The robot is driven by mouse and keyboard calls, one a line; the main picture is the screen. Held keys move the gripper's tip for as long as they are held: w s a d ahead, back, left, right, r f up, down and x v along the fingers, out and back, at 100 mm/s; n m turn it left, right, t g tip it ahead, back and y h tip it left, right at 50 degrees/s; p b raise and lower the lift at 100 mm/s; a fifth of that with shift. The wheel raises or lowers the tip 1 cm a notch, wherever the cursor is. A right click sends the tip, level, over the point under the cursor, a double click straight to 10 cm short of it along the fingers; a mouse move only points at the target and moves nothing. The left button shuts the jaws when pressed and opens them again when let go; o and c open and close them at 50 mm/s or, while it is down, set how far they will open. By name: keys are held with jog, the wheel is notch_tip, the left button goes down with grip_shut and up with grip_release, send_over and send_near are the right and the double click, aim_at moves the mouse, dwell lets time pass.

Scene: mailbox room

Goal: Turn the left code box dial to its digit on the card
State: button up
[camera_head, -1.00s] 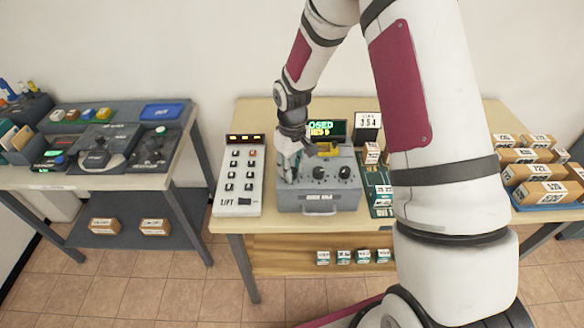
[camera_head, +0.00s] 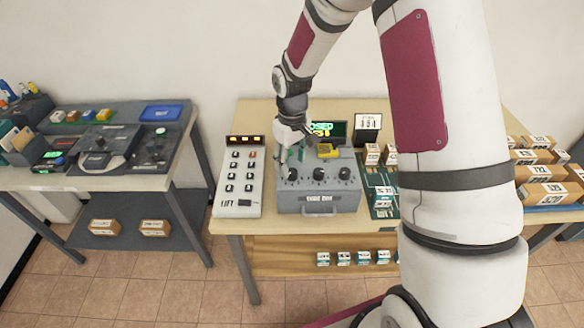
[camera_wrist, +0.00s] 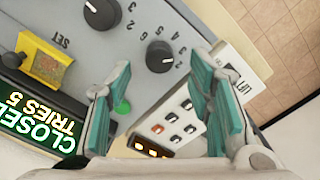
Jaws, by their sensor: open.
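The grey code box (camera_head: 318,203) stands on the wooden table with a row of three black dials on top. Its left dial (camera_head: 292,174) is uncovered and also shows in the wrist view (camera_wrist: 160,57), with digits around it. I cannot read its setting surely. The middle dial (camera_head: 319,175) is beside it. My gripper (camera_head: 292,154) is open and empty, above the box behind the left dial; in the wrist view its teal-padded fingers (camera_wrist: 160,98) are wide apart, with the dial beyond them. A card (camera_head: 367,122) with a number stands behind the box; its digits are blurry.
A screen (camera_wrist: 38,122) reads CLOSED, TRIES 5. The lift panel (camera_head: 240,178) stands close left of the box. Small parcels (camera_head: 383,153) are close right.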

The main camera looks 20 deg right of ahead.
aim_at(292, 172)
notch_tip(292, 172, up, 8)
jog(key=shift+r, duration=0.2)
dwell(0.4)
